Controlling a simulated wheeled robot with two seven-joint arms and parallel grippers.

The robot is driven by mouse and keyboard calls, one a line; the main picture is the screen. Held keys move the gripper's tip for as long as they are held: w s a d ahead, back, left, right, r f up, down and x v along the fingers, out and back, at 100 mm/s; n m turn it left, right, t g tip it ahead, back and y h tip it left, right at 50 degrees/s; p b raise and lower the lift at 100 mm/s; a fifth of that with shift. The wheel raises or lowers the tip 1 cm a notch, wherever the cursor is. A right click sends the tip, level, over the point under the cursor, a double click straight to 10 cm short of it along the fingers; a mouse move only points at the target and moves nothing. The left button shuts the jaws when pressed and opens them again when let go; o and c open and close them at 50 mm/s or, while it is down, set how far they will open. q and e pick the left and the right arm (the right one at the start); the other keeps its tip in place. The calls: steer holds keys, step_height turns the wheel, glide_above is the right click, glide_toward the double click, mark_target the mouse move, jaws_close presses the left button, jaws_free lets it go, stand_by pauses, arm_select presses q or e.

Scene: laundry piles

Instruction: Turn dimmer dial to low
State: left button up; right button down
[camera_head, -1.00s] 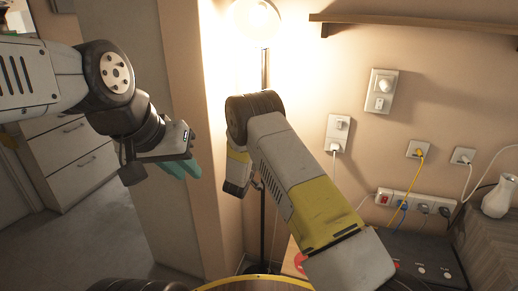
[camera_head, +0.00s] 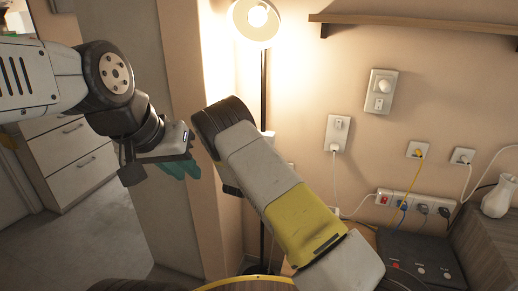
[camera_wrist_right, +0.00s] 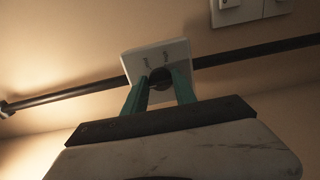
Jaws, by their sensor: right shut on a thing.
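In the right wrist view, a white plate (camera_wrist_right: 172,52) with two small marks sits at the dark lamp pole. A dark round dial (camera_wrist_right: 160,79) is at its lower edge. The teal fingers of my right gripper (camera_wrist_right: 160,90) are on both sides of the dial, shut on it. In the head view this gripper is hidden behind my right arm. The floor lamp (camera_head: 257,15) is lit, its bulb visible inside the shade. My left gripper (camera_head: 182,169) hangs at the left by the wall corner, away from the lamp; its finger gap is unclear.
A wall plate with a white round knob (camera_head: 384,86) and several sockets are on the right wall. A power strip (camera_head: 418,203), dark box (camera_head: 420,260) and white vase (camera_head: 499,197) are at lower right. A shelf (camera_head: 420,23) is above. Drawers (camera_head: 75,165) stand at left.

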steer(key=shift+f, duration=0.1)
stand_by(0.4)
steer(key=c, duration=1)
jaws_free()
